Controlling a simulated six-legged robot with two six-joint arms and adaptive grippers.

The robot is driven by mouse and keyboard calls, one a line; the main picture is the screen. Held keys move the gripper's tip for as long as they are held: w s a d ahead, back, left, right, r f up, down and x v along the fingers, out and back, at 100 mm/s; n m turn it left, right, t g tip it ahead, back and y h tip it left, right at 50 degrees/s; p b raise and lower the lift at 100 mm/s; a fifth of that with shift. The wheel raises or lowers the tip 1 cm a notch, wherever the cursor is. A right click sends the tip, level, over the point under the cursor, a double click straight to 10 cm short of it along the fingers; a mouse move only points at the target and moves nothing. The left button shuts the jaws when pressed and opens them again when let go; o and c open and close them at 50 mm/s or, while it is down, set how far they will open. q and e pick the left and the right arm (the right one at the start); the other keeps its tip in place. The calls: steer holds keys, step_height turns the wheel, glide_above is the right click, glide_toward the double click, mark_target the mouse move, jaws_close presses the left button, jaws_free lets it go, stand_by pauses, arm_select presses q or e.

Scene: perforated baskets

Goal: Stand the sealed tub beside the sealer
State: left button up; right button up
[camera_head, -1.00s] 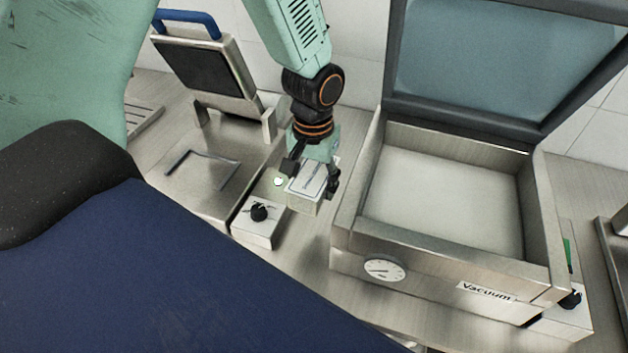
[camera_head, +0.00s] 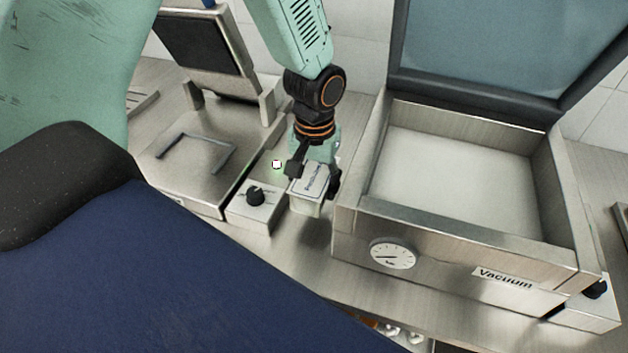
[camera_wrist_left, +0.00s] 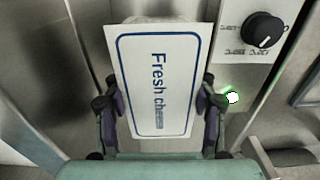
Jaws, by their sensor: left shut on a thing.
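The sealed tub (camera_head: 307,204) is a small pale box with a flat labelled lid. In the left wrist view its lid (camera_wrist_left: 155,78) reads "Fresh cheese". My left gripper (camera_head: 313,178) is shut on the tub, with one finger on each side of it. The tub is upright between the sealer and the vacuum machine; I cannot tell whether its base touches the counter. The sealer (camera_head: 195,150) stands at the left with its lid raised. Its control box with a black knob (camera_head: 256,197) is close to the tub's left. My right gripper is not in view.
The vacuum machine (camera_head: 455,250) stands close at the right of the tub, its lid (camera_head: 490,45) open and its chamber empty. A strip of bare steel counter (camera_head: 290,245) lies in front of the tub. A green-ringed light (camera_head: 277,165) glows beside the gripper.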

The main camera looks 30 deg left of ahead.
arm_select(q)
step_height(320, 180, down, 2)
steer(key=shift+s+f+b, duration=0.1)
steer(key=shift+b, duration=0.7)
steer(key=shift+f+b, duration=0.9)
steer(key=shift+f, duration=1.2)
steer(key=o, duration=1.5)
steer(key=shift+r, duration=0.15)
step_height(320, 180, up, 11)
steer(key=p, duration=1.1)
